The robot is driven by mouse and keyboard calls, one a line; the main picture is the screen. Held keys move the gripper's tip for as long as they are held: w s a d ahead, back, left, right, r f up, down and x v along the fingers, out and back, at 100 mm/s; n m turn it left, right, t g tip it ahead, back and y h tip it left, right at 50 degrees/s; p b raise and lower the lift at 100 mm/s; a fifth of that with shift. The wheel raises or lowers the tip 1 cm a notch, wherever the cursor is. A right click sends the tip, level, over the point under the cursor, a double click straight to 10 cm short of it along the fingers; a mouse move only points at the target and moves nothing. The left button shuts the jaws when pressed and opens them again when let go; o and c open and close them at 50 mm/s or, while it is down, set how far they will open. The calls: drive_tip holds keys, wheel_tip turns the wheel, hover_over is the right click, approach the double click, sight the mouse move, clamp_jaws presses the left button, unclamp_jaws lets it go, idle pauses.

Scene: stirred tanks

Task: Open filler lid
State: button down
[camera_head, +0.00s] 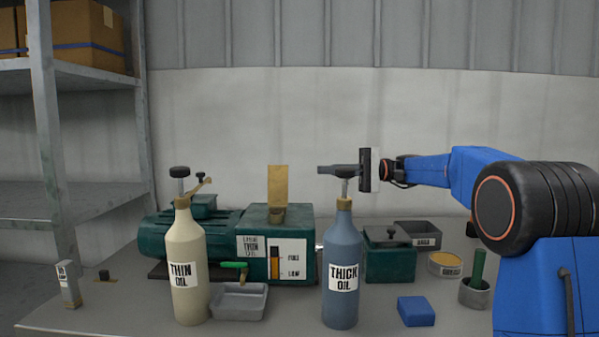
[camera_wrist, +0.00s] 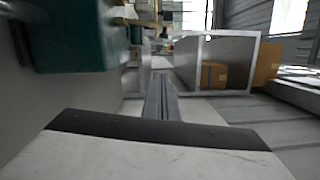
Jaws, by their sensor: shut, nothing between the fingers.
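A flat brass-coloured plate (camera_head: 278,185), which looks like the filler lid, stands upright on top of the green machine (camera_head: 215,245). A short neck sits at its foot. My gripper (camera_head: 322,170) is shut and empty, pointing left at about the height of the plate's top. Its fingertips are to the right of the plate and apart from it, above the thick oil bottle (camera_head: 341,245). In the wrist view the fingers (camera_wrist: 160,85) lie together with nothing between them. Green machinery (camera_wrist: 75,35) shows at the upper left there; the lid is not visible.
The thin oil bottle (camera_head: 187,265) stands before the machine at left, a grey tray (camera_head: 238,302) beside it under a green-handled tap (camera_head: 234,265). Shelving (camera_head: 60,140) is far left.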

sight(278, 185)
drive_tip(key=a, duration=0.3)
drive_tip(key=s+a, duration=0.1)
drive_tip(key=a, duration=0.5)
drive_tip(key=shift+s+a+r, duration=0.15)
drive_tip(key=shift+s+a, duration=0.05)
drive_tip(key=shift+a, duration=0.2)
drive_tip(key=shift+s+a+r, duration=0.1)
drive_tip(key=shift+s+r, duration=0.15)
drive_tip(key=shift+s, duration=0.8)
drive_tip(key=shift+s+a, duration=0.15)
drive_tip(key=shift+s, duration=0.7)
drive_tip(key=shift+r, duration=0.1)
drive_tip(key=shift+s+r, duration=0.45)
drive_tip(key=shift+s, duration=0.35)
